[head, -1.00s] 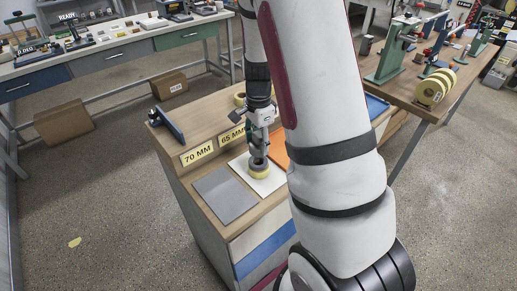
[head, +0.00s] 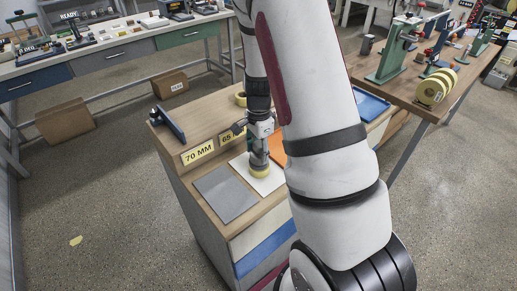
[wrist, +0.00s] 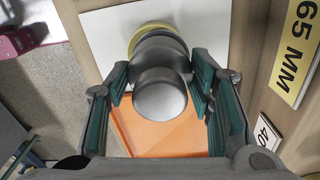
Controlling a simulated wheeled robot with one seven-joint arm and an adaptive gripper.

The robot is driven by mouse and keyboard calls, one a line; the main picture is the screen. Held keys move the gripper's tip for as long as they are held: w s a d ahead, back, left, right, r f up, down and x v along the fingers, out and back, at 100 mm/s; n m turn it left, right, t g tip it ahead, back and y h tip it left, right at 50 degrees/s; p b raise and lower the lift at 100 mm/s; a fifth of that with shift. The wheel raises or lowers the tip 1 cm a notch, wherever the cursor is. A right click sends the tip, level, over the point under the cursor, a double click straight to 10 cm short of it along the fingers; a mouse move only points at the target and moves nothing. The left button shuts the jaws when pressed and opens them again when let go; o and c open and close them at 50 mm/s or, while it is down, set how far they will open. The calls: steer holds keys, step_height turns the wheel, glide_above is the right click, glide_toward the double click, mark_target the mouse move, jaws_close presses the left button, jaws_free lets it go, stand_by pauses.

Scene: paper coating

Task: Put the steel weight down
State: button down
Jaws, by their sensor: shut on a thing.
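The steel weight (wrist: 160,92) is a grey rounded metal piece between the two finger pads of my gripper (wrist: 160,100) in the wrist view. My gripper is shut on it. A yellow round piece (wrist: 150,30) shows just beyond the weight, over the white sheet. In the head view my gripper (head: 260,148) points down above the white sheet (head: 274,184), with the yellow piece (head: 261,173) at its lower end. The weight is small and partly hidden by the fingers there, and I cannot tell its exact contact with the yellow piece.
A grey sheet (head: 224,194) lies left of the white one and an orange sheet (wrist: 180,140) lies to its other side. Yellow signs (head: 198,152) stand behind. A tape roll (head: 241,98) and a dark tool (head: 168,124) are farther back on the cabinet top.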

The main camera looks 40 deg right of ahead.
mark_target(259, 144)
steer(key=shift+f, duration=0.2)
steer(key=c, duration=0.7)
jaws_free()
steer(key=shift+c, duration=0.2)
step_height(259, 144, up, 13)
steer(key=s+a+r+n+t, duration=0.3)
steer(key=s+a+r+n, duration=0.3)
steer(key=a+r+n, duration=0.45)
steer(key=s+a+r+n+t, duration=0.1)
steer(key=s+a+r+n, duration=0.2)
steer(key=s, duration=0.3)
steer(key=s+a+r+n+t, duration=0.1)
steer(key=s+a+r+n, duration=0.2)
steer(key=s+n, duration=0.3)
steer(key=shift+a, duration=0.7)
